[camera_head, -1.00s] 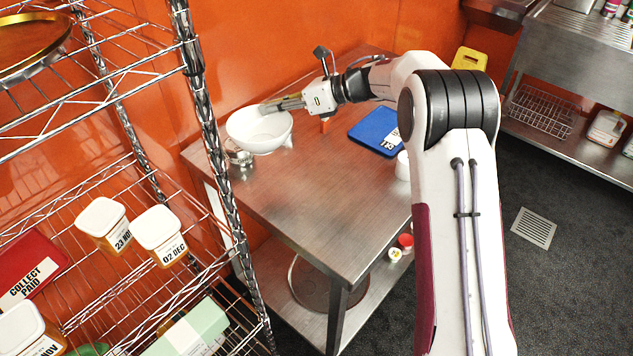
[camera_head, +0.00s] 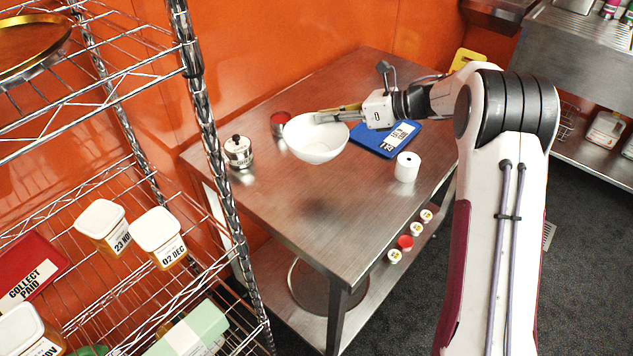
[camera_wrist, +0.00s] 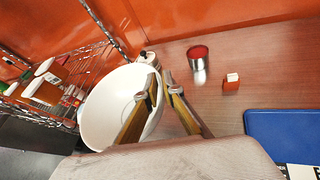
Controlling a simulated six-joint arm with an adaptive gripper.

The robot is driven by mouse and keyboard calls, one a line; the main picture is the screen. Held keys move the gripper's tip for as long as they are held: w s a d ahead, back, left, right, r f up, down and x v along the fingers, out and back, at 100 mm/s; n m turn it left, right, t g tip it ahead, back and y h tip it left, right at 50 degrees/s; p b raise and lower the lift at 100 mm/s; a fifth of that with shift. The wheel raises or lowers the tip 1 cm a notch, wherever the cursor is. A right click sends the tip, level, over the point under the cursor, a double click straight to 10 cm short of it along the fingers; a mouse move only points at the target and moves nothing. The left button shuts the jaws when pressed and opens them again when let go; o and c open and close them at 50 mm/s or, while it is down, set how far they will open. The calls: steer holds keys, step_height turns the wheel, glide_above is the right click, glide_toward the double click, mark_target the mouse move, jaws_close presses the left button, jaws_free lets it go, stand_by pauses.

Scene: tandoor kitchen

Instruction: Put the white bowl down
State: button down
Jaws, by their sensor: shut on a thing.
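The white bowl (camera_head: 314,143) is held up over the steel table (camera_head: 290,205), with a dark shadow on the tabletop below and in front of it. My gripper (camera_head: 338,113) comes from the right and is shut on the bowl's right rim. In the wrist view the bowl (camera_wrist: 100,108) is on the left, tilted in the picture, and its wall lies between the two fingers of my gripper (camera_wrist: 162,90). The bowl looks empty.
The front of the tabletop is clear. A wire rack (camera_head: 200,100) stands at left.

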step_height(320, 180, down, 6)
stand_by(0.5)
steer(key=shift+f, duration=0.2)
steer(key=shift+f, duration=1.75)
steer(key=shift+f, duration=0.1)
steer(key=c, duration=2.2)
jaws_free()
steer(key=shift+v, duration=6)
